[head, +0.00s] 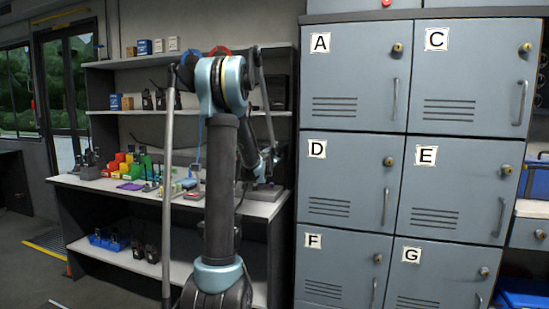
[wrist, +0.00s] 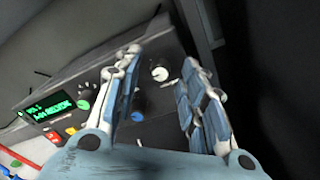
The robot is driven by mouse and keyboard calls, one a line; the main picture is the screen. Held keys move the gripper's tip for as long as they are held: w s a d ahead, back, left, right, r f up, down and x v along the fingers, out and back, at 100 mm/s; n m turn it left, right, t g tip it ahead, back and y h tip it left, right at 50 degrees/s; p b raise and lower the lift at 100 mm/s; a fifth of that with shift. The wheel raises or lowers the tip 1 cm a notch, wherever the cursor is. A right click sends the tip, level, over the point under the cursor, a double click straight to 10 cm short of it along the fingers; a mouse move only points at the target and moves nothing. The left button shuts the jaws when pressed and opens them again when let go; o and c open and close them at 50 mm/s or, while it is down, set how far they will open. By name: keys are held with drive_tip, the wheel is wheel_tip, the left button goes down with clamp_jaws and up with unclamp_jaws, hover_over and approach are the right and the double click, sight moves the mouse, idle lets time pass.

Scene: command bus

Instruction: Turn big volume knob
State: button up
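A dark radio-like panel (wrist: 168,103) lies under my gripper (wrist: 161,60) in the wrist view. It has a lit green display (wrist: 62,108). A white knob (wrist: 160,73) shows between my fingertips, with clear space on both sides. A blue knob (wrist: 137,116) sits nearer the palm, beside the left finger. A green knob (wrist: 84,105) is next to the display. No label tells which knob is the big volume knob. My fingers are spread and hold nothing. In the head view my arm reaches over the workbench, and the knobs cannot be made out.
The workbench (head: 262,208) carries colored bins (head: 128,163), handheld radios and small items. Shelves rise behind it. Grey lockers (head: 350,180) stand close on the right. A red and a yellow button (wrist: 56,137) are below the display. Open floor lies at the left.

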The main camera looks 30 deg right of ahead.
clamp_jaws()
drive_tip(key=shift+m, duration=0.3)
drive_tip(key=m, duration=0.4)
drive_tip(key=shift+s+f+m, duration=0.1)
drive_tip(key=shift+m, duration=2.4)
unclamp_jaws()
